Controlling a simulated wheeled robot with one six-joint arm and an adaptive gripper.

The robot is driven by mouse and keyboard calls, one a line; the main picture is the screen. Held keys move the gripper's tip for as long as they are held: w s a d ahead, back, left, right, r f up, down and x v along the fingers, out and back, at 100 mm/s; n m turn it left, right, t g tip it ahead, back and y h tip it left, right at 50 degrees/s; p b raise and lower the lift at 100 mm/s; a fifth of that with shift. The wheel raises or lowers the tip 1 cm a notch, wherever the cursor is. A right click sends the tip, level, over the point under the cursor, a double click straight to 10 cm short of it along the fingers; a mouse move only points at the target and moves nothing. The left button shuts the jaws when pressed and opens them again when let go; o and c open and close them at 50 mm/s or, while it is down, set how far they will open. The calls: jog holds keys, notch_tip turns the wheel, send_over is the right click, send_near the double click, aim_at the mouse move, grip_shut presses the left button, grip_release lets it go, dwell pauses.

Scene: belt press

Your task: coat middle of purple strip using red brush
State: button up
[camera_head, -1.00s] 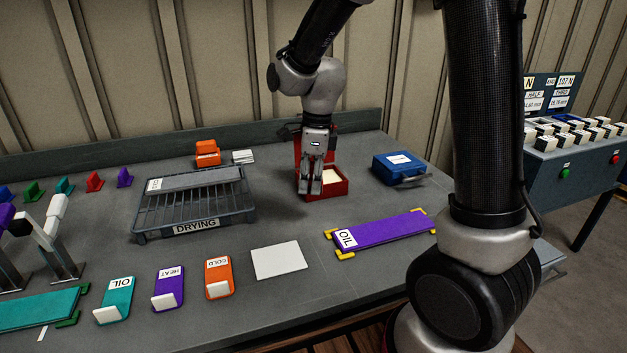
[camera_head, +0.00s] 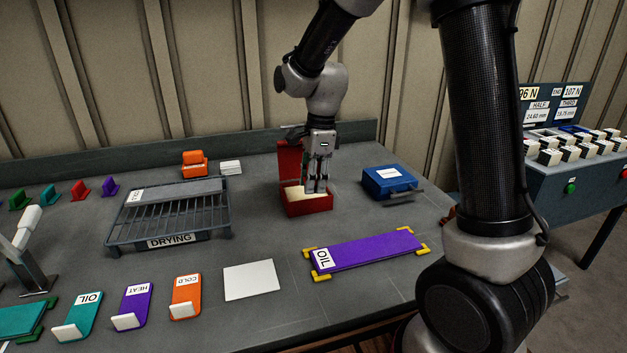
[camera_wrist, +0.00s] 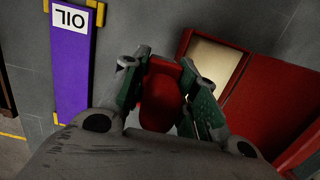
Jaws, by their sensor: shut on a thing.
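The purple strip (camera_head: 376,249), with a white OIL label at its left end, lies flat between yellow corner brackets. It also shows at the left of the wrist view (camera_wrist: 72,75). My gripper (camera_head: 317,191) points down at the open red box (camera_head: 308,208), its fingers overlapping the box's cream inside in the head view. In the wrist view its fingers are shut on a rounded red piece, the red brush (camera_wrist: 165,95). The brush's lower end is hidden, so I cannot tell whether it touches the box's inside.
A blue case (camera_head: 388,182) stands right of the box. A drying rack (camera_head: 170,242) is to the left. A white sheet (camera_head: 250,280) and OIL, HEAT and COLD stands line the front. The bench around the strip is clear.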

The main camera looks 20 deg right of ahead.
send_over(304, 197)
jog(key=shift+d+f, duration=0.15)
jog(key=shift+f, duration=0.5)
jog(key=shift+d+f, duration=0.15)
jog(key=shift+f, duration=0.45)
jog(key=shift+w+f, duration=0.1)
jog(key=shift+f, duration=1.25)
jog(key=shift+f, duration=0.5)
jog(key=shift+r, duration=0.1)
jog(key=shift+r, duration=2.2)
jog(key=shift+s+r, duration=0.5)
jog(key=shift+s, duration=0.65)
jog(key=shift+s+r, duration=0.5)
jog(key=shift+s, duration=0.7)
jog(key=shift+s+r, duration=0.5)
jog(key=shift+s, duration=0.65)
jog(key=shift+d, duration=0.1)
